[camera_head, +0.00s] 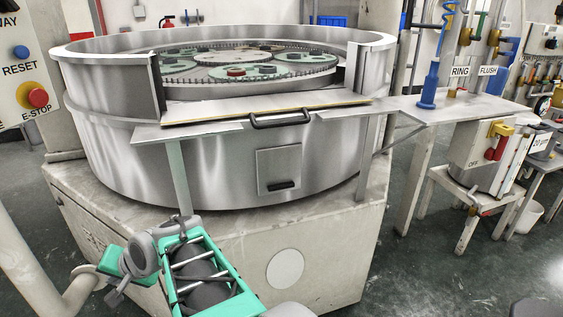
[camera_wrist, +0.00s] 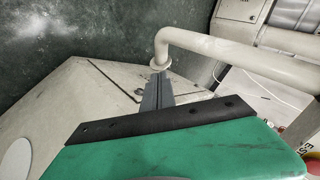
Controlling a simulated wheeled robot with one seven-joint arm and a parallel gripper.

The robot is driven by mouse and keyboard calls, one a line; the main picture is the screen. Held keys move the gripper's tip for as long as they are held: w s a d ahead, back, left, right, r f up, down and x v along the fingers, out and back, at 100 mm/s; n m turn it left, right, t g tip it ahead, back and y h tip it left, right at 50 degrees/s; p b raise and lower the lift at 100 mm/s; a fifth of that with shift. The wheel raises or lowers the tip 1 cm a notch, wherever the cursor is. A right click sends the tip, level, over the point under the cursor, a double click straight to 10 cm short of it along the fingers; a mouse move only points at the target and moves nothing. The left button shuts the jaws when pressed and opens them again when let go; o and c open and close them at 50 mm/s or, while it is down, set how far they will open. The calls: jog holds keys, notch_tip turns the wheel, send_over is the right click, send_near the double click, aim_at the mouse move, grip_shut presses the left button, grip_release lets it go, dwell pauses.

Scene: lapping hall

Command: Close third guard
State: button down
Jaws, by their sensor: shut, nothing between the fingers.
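The round steel lapping machine (camera_head: 230,160) fills the middle of the head view. At its front opening a flat guard panel (camera_head: 265,105) with a yellowish edge lies folded down, roughly level. Its dark bar handle (camera_head: 281,119) is at the front edge. I cannot tell which guard counts as the third. My gripper (camera_wrist: 158,82) shows in the wrist view as two dark grey fingers, shut and empty. They point towards the foot of a beige pipe (camera_wrist: 225,48); contact cannot be told. My arm is low in front of the machine, well below and left of the panel.
A control post with an E-stop button (camera_head: 38,97) stands at the left. A steel shelf (camera_head: 460,108) with a blue tool (camera_head: 429,85) adjoins the panel's right. A small hatch (camera_head: 279,170) is below the panel. A cart-like stand (camera_head: 485,185) is at the right.

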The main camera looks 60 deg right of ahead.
jog(key=w+d+f+m+t+h+b, duration=0.1)
jog(key=w+d+m+t+b, duration=0.15)
jog(key=d+m, duration=0.5)
jog(key=s+d+r+m+t+h+b, duration=0.25)
jog(key=d+m, duration=0.25)
jog(key=d, duration=0.4)
jog(key=s+d+r+m+t+h+b, duration=0.25)
jog(key=d+m+b, duration=0.2)
jog(key=d, duration=0.45)
jog(key=s+d+r+m+h+b, duration=0.25)
jog(key=s+d+m+h, duration=0.45)
jog(key=s, duration=0.4)
jog(key=s+d+r+m+h+b, duration=0.25)
jog(key=s+d+m+h, duration=0.3)
jog(key=s+m, duration=0.45)
jog(key=w+d+r+p, duration=0.5)
jog(key=d+r+p, duration=0.1)
jog(key=r+p, duration=0.3)
jog(key=shift+d+r+n+t, duration=0.2)
jog(key=shift+r+n+t, duration=0.2)
jog(key=shift+r+t, duration=0.1)
jog(key=shift+w, duration=0.1)
